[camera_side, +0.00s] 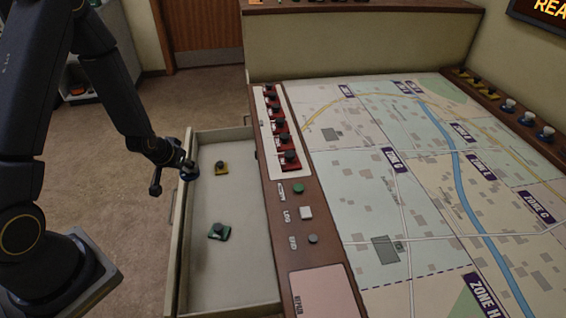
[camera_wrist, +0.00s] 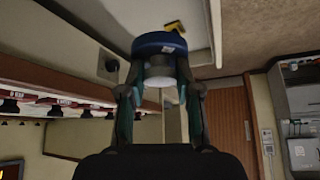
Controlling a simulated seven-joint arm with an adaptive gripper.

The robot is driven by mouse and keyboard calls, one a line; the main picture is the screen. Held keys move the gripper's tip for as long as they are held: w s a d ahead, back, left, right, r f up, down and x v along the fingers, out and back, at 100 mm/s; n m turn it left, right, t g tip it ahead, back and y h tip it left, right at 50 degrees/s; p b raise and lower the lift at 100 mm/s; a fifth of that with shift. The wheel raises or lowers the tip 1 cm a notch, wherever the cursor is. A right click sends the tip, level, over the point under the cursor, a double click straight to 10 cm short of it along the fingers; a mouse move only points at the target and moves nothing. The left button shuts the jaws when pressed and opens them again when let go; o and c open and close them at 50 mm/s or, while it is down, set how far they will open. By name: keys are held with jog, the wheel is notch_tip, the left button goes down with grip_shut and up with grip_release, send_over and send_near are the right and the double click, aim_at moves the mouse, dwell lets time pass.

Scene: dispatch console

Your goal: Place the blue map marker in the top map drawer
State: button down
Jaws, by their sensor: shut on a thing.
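My gripper (camera_side: 184,166) is at the front edge of the open map drawer (camera_side: 230,205), at its left in the side view. It is shut on the blue map marker (camera_side: 191,170). In the wrist view the marker's round blue base (camera_wrist: 158,42) faces away from my gripper (camera_wrist: 160,75), and its grey stem is between the fingers. In the side view the marker is small and partly hidden. I cannot tell its exact height over the drawer's front wall.
A yellow marker (camera_side: 222,168) and a green marker (camera_side: 218,231) lie in the drawer, with bare floor between and around them. Several red markers (camera_side: 283,141) stand on the console strip beside the map (camera_side: 350,200). A drawer handle (camera_side: 173,215) runs along the drawer front.

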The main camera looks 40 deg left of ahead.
notch_tip(320, 180, down, 11)
jog(key=w+a+f, duration=0.1)
jog(key=w+f, duration=0.2)
jog(key=w, duration=0.1)
jog(key=w+a+f, duration=0.1)
jog(key=w+f, duration=0.3)
jog(key=w+a+f, duration=0.1)
jog(key=w+f, duration=0.2)
jog(key=w, duration=0.2)
jog(key=shift+a+f, duration=0.15)
jog(key=shift+a, duration=0.25)
jog(key=shift+w+f, duration=0.15)
jog(key=shift+f, duration=0.7)
jog(key=shift+w+f, duration=0.1)
jog(key=shift+f, duration=0.75)
jog(key=shift+f, duration=0.15)
jog(key=c, duration=0.8)
grip_release()
